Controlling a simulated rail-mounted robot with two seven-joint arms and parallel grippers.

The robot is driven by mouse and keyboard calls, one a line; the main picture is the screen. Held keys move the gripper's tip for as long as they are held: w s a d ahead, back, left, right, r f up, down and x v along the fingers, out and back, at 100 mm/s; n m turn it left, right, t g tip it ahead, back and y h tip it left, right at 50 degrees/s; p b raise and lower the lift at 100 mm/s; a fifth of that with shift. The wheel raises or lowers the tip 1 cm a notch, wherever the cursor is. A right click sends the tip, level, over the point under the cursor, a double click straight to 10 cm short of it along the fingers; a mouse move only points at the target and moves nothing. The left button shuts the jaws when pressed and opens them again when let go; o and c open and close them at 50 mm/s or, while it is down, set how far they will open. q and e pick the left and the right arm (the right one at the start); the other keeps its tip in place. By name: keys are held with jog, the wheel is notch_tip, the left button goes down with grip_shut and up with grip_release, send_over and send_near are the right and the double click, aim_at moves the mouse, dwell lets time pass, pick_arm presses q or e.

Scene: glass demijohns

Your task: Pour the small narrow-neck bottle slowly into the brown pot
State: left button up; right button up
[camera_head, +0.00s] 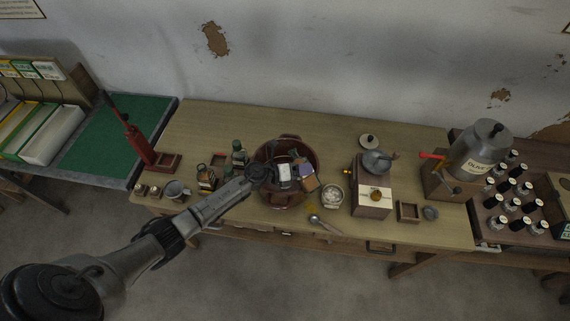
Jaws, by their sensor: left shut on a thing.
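The brown pot (272,197) stands mid-table, a wide round vessel with a handle on its rim. My left gripper (277,173) reaches in from the lower left and is over the pot. It is shut on a small dark thing with a pale label (284,171), which looks like the small narrow-neck bottle. The gripper partly hides it, and its tilt and any flow from it cannot be made out. Small purple (306,170) and tan (310,184) pieces show beside it within the pot's outline. My right gripper is not in view.
Left of the pot stand a dark green bottle (239,154), a brown jar (207,178) and a metal cup (176,190). A white bowl (332,196) and a spoon (322,221) are close on the right. Further right are a wooden box (371,202) and a large metal canister (481,150).

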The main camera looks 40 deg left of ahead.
pick_arm(q)
jog(key=shift+d+f+b, duration=0.1)
jog(key=shift+f+b, duration=0.2)
jog(key=shift+b, duration=0.1)
jog(key=shift+n, duration=0.3)
jog(key=shift+s+d+f+n+h+b, duration=0.15)
jog(key=shift+f+n+h+b, duration=0.25)
jog(key=shift+f+b, duration=0.45)
jog(key=shift+r, duration=0.3)
jog(key=shift+r+n, duration=0.2)
jog(key=shift+n, duration=0.2)
jog(key=shift+d+r+n+h, duration=0.1)
jog(key=shift+r+n+h, duration=0.15)
jog(key=shift+n+h, duration=0.05)
jog(key=shift+a+f+t, duration=0.1)
jog(key=shift+a+t, duration=0.15)
jog(key=shift+t, duration=0.05)
